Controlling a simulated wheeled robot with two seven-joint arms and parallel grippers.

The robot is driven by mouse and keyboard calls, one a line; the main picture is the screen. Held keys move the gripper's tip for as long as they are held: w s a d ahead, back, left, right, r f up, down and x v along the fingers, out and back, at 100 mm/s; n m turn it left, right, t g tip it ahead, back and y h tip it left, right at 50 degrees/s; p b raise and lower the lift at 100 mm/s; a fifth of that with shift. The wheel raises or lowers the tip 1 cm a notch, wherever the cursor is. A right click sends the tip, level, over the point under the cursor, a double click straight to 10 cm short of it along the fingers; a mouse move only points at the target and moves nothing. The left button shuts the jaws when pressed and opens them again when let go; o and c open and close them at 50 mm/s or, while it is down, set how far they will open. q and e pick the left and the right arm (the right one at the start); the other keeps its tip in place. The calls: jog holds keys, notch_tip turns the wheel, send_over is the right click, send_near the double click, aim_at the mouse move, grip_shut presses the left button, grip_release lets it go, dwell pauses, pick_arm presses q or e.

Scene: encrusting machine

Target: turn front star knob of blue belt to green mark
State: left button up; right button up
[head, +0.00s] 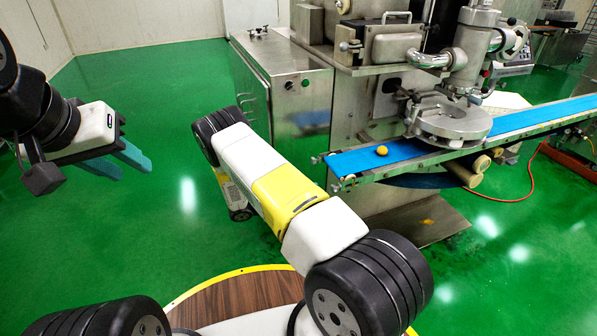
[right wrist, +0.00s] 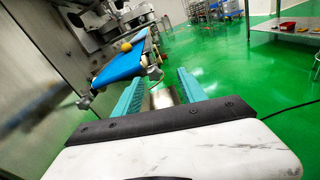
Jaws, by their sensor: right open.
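The blue belt (head: 350,162) runs from the machine to a free near end, with a yellow ball (head: 382,151) on it. Small knob-like fittings (head: 349,184) sit at this end. They show in the right wrist view (right wrist: 154,74) too, but which one is the front star knob is unclear. I cannot make out a green mark. My right gripper (right wrist: 160,94) is open and empty, its teal fingers pointing toward the belt end, apart from it. In the head view it is hidden. My left gripper (head: 124,165) is open and empty over bare floor at the left.
A steel cabinet (head: 290,95) stands left of the belt, with the machine's round steel plate (head: 450,120) over the belt. A red hose (head: 515,195) lies on the floor at right. A steel table (right wrist: 285,38) stands at the far right. The green floor between is clear.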

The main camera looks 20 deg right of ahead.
aim_at(332, 190)
jog(key=shift+n+t+h, duration=0.3)
jog(key=shift+n+t, duration=0.3)
jog(key=shift+w+d+f, duration=0.3)
jog(key=shift+d, duration=0.8)
jog(key=shift+w+d+f, duration=0.25)
jog(key=shift+d+f, duration=0.05)
jog(key=shift+d, duration=0.8)
jog(key=shift+w+d+f, duration=0.3)
jog(key=shift+d, duration=0.8)
jog(key=shift+c, duration=0.2)
grip_shut()
